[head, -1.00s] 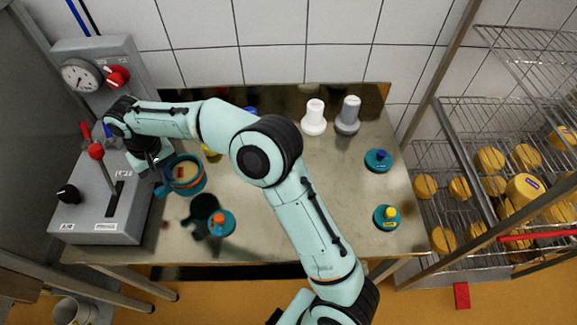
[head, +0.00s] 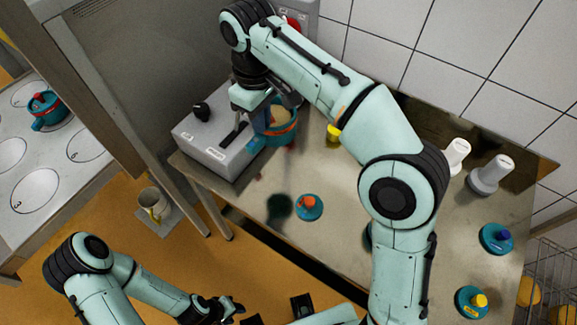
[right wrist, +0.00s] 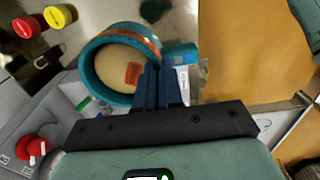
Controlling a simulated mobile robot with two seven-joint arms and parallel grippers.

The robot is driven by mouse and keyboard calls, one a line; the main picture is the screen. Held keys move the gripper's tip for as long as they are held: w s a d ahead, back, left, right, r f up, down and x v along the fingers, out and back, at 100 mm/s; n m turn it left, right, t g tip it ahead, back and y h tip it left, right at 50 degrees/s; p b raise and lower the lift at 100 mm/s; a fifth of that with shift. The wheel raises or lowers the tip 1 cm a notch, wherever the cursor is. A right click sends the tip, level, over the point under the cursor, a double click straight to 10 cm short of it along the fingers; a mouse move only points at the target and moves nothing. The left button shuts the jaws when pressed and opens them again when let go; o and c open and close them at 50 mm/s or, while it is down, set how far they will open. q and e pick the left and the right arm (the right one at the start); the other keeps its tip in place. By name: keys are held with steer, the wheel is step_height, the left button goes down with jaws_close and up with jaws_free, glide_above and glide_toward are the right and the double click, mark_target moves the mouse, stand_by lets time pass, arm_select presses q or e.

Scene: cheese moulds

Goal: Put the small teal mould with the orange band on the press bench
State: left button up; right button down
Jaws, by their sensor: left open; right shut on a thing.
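In the right wrist view the mould (right wrist: 96,75) is open at the top, with pale contents and an orange label inside. My left gripper (head: 232,308) is open and empty, low in the picture. A second teal mould with an orange band (head: 46,112) and a red-knobbed lid stands on a surface with numbered circles (head: 85,146) at far left.
Teal lids with orange (head: 308,208), blue (head: 496,240) and yellow (head: 471,304) knobs lie on the steel table (head: 350,228). A white (head: 455,157) and a grey (head: 490,176) piece stand at the back. A frame post (head: 110,115) stands between the two surfaces.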

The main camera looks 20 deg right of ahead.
mark_target(263, 142)
arm_select(q)
step_height(263, 142, down, 6)
steer(key=s+b, duration=0.3)
steer(key=b, duration=0.2)
arm_select(e)
steer(key=shift+f, duration=9.7)
arm_select(q)
steer(key=shift+g, duration=0.3)
arm_select(e)
steer(key=shift+f, duration=0.1)
steer(key=c, duration=1.6)
jaws_free()
steer(key=shift+f, duration=0.1)
steer(key=shift+c, duration=0.2)
steer(key=o, duration=0.4)
steer(key=shift+c, duration=0.2)
step_height(263, 142, up, 12)
steer(key=p, duration=0.2)
steer(key=shift+s+r+p, duration=0.1)
steer(key=shift+r+p, duration=0.1)
steer(key=shift+p, duration=0.2)
arm_select(q)
steer(key=r, duration=0.1)
steer(key=w+r, duration=0.1)
steer(key=r, duration=0.1)
steer(key=shift+w, duration=0.15)
